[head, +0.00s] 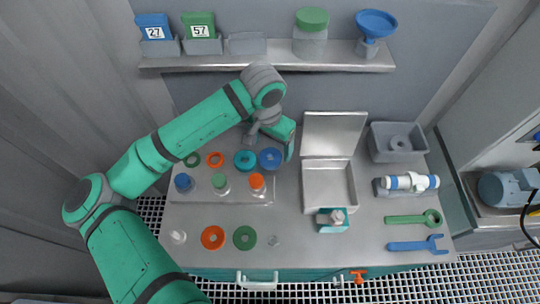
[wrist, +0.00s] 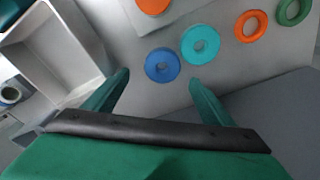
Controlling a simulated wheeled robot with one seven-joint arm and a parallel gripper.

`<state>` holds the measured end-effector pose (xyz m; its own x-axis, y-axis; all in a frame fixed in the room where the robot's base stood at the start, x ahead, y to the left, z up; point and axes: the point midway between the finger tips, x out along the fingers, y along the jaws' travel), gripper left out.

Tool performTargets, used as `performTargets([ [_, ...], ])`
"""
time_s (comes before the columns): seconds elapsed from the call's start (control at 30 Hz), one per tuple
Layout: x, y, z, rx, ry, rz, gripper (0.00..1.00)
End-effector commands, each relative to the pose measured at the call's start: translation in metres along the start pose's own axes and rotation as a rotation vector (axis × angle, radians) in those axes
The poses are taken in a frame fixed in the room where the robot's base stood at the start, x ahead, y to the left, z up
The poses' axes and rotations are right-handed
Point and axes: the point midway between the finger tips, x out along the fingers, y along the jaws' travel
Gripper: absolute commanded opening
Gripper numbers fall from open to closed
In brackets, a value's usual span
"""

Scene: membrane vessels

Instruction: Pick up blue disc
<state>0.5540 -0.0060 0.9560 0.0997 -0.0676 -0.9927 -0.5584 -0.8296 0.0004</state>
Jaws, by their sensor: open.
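Small orange (head: 215,160) and green (head: 191,160) rings continue the row leftward. Blue-, green- and orange-capped vials stand on a tray (head: 240,199) in front. An open metal box (head: 330,190) stands to the right. A shelf (head: 280,62) runs along the wall behind.

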Motion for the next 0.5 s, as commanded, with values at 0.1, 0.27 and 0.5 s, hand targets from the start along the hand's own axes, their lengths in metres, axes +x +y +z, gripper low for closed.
performTargets([
  [0.1, 0.006, 0.0, 0.0, 0.001, -0.001, 0.0, 0.77],
  [0.27, 0.024, -0.006, 0.004, -0.004, -0.002, -0.002, 0.77],
  [0.5, 0.052, -0.01, 0.006, -0.008, -0.002, -0.001, 0.77],
])
